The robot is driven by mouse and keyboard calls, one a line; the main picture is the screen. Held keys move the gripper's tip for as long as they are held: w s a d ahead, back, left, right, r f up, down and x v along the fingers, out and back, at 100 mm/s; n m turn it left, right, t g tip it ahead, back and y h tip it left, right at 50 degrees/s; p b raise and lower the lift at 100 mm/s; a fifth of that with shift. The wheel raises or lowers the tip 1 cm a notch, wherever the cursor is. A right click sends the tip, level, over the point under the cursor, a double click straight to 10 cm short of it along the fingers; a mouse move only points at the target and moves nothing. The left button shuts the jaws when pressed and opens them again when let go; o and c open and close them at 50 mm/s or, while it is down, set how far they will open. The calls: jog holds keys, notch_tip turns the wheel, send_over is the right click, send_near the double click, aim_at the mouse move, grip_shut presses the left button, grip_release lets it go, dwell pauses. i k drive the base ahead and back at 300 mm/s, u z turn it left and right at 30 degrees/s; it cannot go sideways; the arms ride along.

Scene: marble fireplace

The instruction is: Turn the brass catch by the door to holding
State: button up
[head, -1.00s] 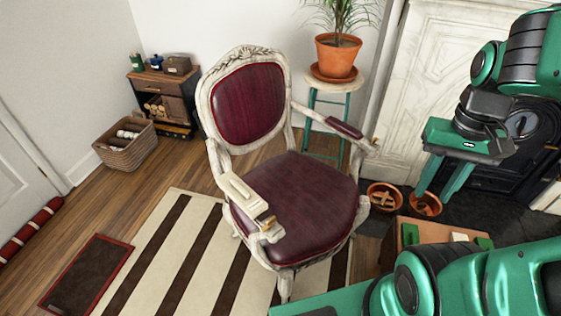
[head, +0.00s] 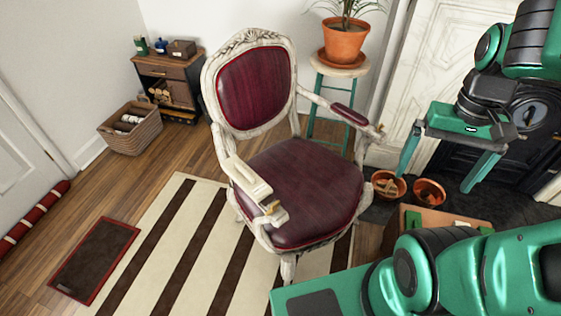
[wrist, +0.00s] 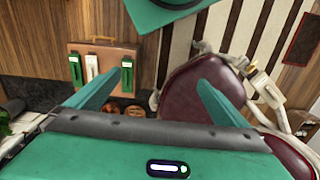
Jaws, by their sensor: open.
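A small brass catch (head: 271,208) sits at the front end of a cream block (head: 245,178) on the chair arm nearest the door (head: 22,165). Its exact setting is too small to read. In the wrist view a brass spot (wrist: 250,69) shows beside the cream block (wrist: 268,90). The chair (head: 300,190) has a dark red seat and back. My gripper (head: 435,180) is open and empty, right of the chair and well apart from the catch. Its spread fingers also show in the wrist view (wrist: 163,80).
The far chair arm also has brass at its end (head: 379,128). A potted plant (head: 343,42) stands on a stool behind the chair. Terracotta pots (head: 429,192) and a brown case (wrist: 105,62) with green and white pieces are near my arm.

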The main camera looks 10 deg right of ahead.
aim_at(275, 207)
jog(key=u, duration=2.1)
jog(key=k, duration=0.8)
jog(key=z, duration=1.25)
jog(key=i, duration=0.5)
jog(key=z, duration=0.05)
